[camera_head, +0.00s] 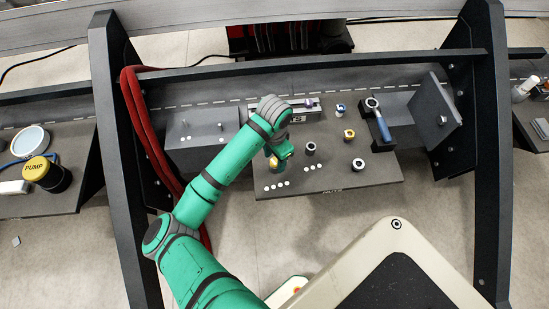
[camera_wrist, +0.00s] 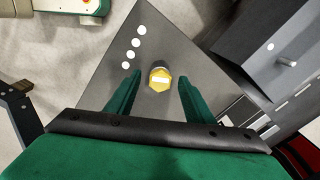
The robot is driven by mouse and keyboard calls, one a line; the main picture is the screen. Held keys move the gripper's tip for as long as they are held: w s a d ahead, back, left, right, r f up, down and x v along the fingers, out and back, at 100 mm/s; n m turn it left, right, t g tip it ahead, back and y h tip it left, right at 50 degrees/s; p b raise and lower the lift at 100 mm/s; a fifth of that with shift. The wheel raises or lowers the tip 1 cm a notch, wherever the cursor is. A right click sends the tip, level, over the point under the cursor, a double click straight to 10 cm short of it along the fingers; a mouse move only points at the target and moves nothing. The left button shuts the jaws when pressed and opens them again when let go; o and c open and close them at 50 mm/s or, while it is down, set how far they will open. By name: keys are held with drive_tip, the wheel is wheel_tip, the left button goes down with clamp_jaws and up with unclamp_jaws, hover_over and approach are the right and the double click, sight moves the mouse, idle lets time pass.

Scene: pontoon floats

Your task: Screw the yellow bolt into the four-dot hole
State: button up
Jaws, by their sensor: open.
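The yellow bolt (camera_wrist: 160,79), with a hexagonal head and a pale bar mark on top, stands beside the row of four white dots (camera_wrist: 135,43) in the wrist view. A dark collar shows around it; how deep it sits cannot be told. In the head view the bolt (camera_head: 274,163) is partly hidden by my gripper (camera_head: 281,153), and the four-dot row (camera_head: 278,186) lies just in front of it. My gripper (camera_wrist: 157,84) is open in the wrist view, with one green finger on each side of the bolt and gaps between.
The dark board (camera_head: 335,183) carries other collared pieces: a black-and-white one (camera_head: 310,149), a yellow-ringed one (camera_head: 349,134), a blue-marked one (camera_head: 340,109). A grey block (camera_head: 195,145) stands left, an upright plate (camera_head: 436,115) right.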

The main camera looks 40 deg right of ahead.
wheel_tip(320, 180, up, 11)
drive_tip(key=shift+f, duration=0.2)
idle(0.7)
drive_tip(key=s+d+r+n+h, duration=0.2)
drive_tip(key=d+h, duration=0.3)
drive_tip(key=d, duration=0.4)
drive_tip(key=s+d+r+n+h, duration=0.2)
drive_tip(key=d+h, duration=0.4)
drive_tip(key=d, duration=0.2)
drive_tip(key=n+t+y, duration=0.4)
drive_tip(key=n+t, duration=1)
drive_tip(key=n, duration=0.2)
hover_over(275, 161)
drive_tip(key=s+a, duration=0.3)
drive_tip(key=a, duration=0.3)
wheel_tip(275, 161, down, 8)
drive_tip(key=r, duration=0.1)
drive_tip(key=s+a+m+t+y, duration=0.1)
drive_tip(key=s+a+y, duration=0.6)
drive_tip(key=s+a, duration=1.2)
drive_tip(key=a, duration=0.3)
drive_tip(key=shift+r+m, duration=0.4)
